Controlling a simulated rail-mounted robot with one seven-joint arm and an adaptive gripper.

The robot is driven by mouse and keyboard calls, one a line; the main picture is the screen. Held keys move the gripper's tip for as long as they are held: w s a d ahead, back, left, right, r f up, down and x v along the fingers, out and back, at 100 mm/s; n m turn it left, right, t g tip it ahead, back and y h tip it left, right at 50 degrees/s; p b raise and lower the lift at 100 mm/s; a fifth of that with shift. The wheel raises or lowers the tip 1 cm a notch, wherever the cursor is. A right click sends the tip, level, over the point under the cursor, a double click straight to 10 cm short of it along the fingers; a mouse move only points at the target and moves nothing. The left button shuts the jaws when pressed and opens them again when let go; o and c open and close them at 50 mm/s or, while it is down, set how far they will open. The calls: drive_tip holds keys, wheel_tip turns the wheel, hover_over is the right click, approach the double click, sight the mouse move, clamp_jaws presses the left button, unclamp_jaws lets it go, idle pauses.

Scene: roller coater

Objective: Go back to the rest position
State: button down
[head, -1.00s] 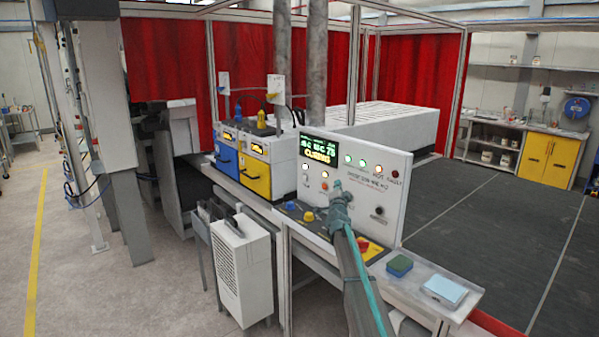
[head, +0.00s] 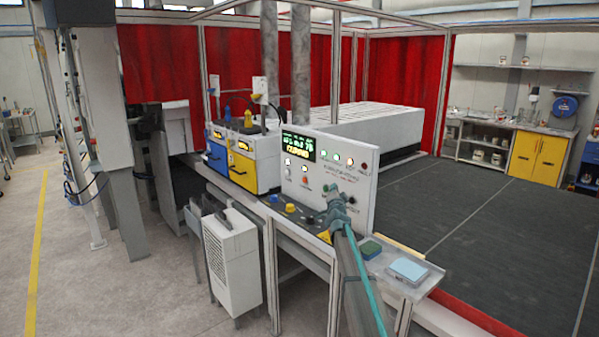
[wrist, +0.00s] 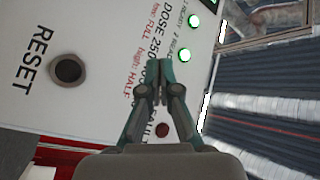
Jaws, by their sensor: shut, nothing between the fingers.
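My gripper (wrist: 161,100) is shut and empty in the wrist view, its fingertips together in front of the white control panel (wrist: 90,25). The black reset button (wrist: 68,70) shows to the left of the fingers, and two lit green lamps show above them. In the head view my gripper (head: 338,205) is in front of the right part of the panel (head: 352,172) and hides some of its face. I cannot tell from the views whether the fingers touch the panel.
A shelf at the panel's right holds a green sponge (head: 371,249) and a light blue pad (head: 408,270). Blue (head: 216,150) and yellow (head: 246,172) units stand left of the panel. A white slatted unit (head: 232,262) stands in front. Open floor (head: 120,290) lies at left.

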drive_tip(key=s+a+f+n+g+y, duration=0.15)
drive_tip(key=s+f, duration=0.25)
drive_tip(key=f, duration=0.4)
drive_tip(key=s+a+f+n+g+y, duration=0.1)
drive_tip(key=s+a+f+n+g, duration=0.2)
drive_tip(key=f, duration=0.5)
drive_tip(key=s+f+n+g+y, duration=0.1)
drive_tip(key=s+f+n+g, duration=0.15)
drive_tip(key=s+f, duration=0.35)
drive_tip(key=s+f+n+g+b, duration=0.25)
drive_tip(key=s+f+g, duration=0.45)
drive_tip(key=s+f, duration=1.8)
drive_tip(key=s+d+f+g+h+b, duration=0.1)
drive_tip(key=s+f+g, duration=0.3)
drive_tip(key=s, duration=1.4)
drive_tip(key=s+d+f+n+g+h+b, duration=0.1)
drive_tip(key=s+d+f+g+b, duration=0.2)
drive_tip(key=s+f, duration=0.8)
drive_tip(key=s+d+f+g+h+b, duration=0.1)
drive_tip(key=s+f+g, duration=0.4)
drive_tip(key=s, duration=2.2)
wheel_tip(320, 180, down, 3)
drive_tip(key=d+b, duration=0.1)
drive_tip(key=b, duration=0.1)
drive_tip(key=shift+d+f+n+b, duration=0.15)
drive_tip(key=shift+d+n+b, duration=0.1)
drive_tip(key=shift+n+b, duration=0.1)
drive_tip(key=shift+w, duration=0.1)
